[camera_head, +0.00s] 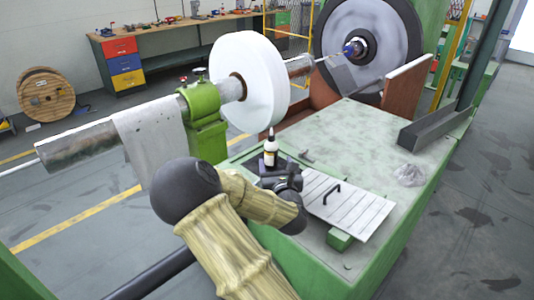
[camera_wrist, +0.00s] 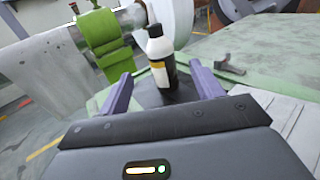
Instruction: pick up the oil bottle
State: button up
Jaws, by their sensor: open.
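In the wrist view the bottle (camera_wrist: 160,58) shows white shoulders and a cream label, a little beyond and between the two purple fingers. My gripper (camera_wrist: 162,85) is open and empty, with one finger to each side of the bottle's line. In the head view my gripper (camera_head: 277,168) is partly hidden by my arm, just in front of the bottle.
A white-grey ribbed plate (camera_head: 347,203) with a black handle lies right of my gripper. A crumpled clear bag (camera_head: 409,175) and a grey metal channel (camera_head: 440,124) lie farther right. A green clamp (camera_head: 205,120) and white reel (camera_head: 262,80) stand left and behind the bottle.

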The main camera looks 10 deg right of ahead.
aim_at(273, 151)
jog(key=w, duration=0.3)
jog(key=w+p, duration=0.1)
jog(key=w, duration=0.1)
jog(key=shift+w+d, duration=0.1)
jog(key=shift+d, duration=0.2)
jog(key=shift+w+a, duration=0.15)
jog(key=shift+w, duration=0.25)
jog(key=shift+w, duration=0.55)
jog(key=w+p, duration=0.1)
jog(key=w, duration=0.3)
jog(key=shift+w, duration=0.1)
jog(key=shift+c, duration=0.5)
jog(key=c, duration=1.1)
